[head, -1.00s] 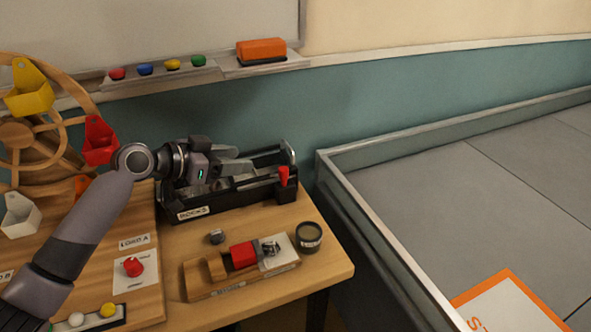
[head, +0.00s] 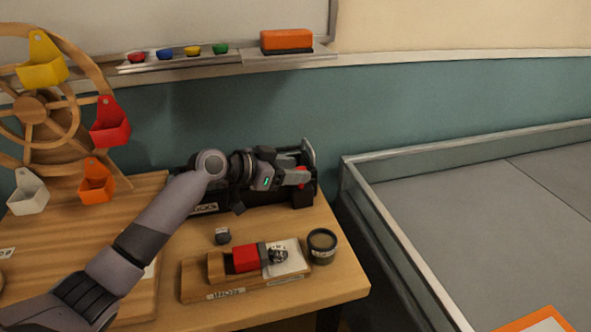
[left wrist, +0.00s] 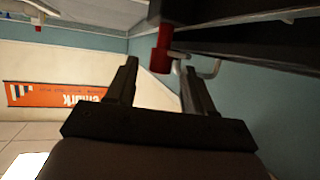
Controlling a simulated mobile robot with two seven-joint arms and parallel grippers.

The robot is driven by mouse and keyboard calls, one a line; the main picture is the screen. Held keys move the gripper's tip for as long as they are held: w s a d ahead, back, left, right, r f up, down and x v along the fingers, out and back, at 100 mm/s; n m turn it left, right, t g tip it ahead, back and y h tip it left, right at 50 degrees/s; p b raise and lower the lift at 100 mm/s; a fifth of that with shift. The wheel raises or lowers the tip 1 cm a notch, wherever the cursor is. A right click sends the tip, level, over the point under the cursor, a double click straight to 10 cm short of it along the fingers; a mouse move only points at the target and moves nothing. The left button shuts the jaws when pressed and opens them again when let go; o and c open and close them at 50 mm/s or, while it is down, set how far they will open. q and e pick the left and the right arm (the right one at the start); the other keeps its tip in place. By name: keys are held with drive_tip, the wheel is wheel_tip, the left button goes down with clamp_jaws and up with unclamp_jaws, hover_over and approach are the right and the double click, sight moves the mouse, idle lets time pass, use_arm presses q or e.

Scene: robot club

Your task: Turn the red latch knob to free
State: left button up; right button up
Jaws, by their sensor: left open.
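The red latch knob (head: 302,170) is at the right end of the black rack (head: 304,195) at the back of the table, partly hidden by my gripper. In the left wrist view the red knob (left wrist: 162,48) hangs from a dark part, with a bent metal rod beside it. My left gripper (head: 303,179) is open at that end of the rack. In the left wrist view its two fingertips (left wrist: 158,66) are apart, with the knob in line with the gap between them. Whether they touch it I cannot tell. My right gripper is not in view.
A wooden block with a red-and-grey piece (head: 245,258), a dark round tin (head: 321,245) and a small grey cube (head: 222,236) stand in front of the rack. A wooden wheel with coloured cups (head: 30,110) is at left. A low-walled field (head: 450,210) lies right.

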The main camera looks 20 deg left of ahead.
use_arm(q)
drive_tip(key=shift+w+d+f, duration=0.2)
drive_tip(key=shift+w+d, duration=0.15)
clamp_jaws()
drive_tip(key=p, duration=0.1)
drive_tip(key=n+y+p, duration=0.1)
drive_tip(key=p, duration=0.1)
drive_tip(key=shift+s+d+r+t, duration=0.1)
drive_tip(key=shift+r+t, duration=0.2)
drive_tip(key=n+y+p, duration=0.1)
drive_tip(key=p, duration=0.1)
drive_tip(key=n+t+y+p, duration=0.1)
drive_tip(key=p, duration=0.2)
drive_tip(key=n+y+p, duration=0.1)
drive_tip(key=p, duration=0.2)
drive_tip(key=shift+d+t, duration=0.25)
drive_tip(key=shift+t, duration=0.05)
drive_tip(key=shift+s+f+n+y+p, duration=0.1)
drive_tip(key=shift+f+n+y+p, duration=0.1)
drive_tip(key=shift+n+y+p, duration=0.35)
drive_tip(key=shift+f+n+y, duration=0.1)
drive_tip(key=shift+n+y, duration=0.15)
drive_tip(key=shift+y, duration=0.1)
drive_tip(key=shift+t+y, duration=0.3)
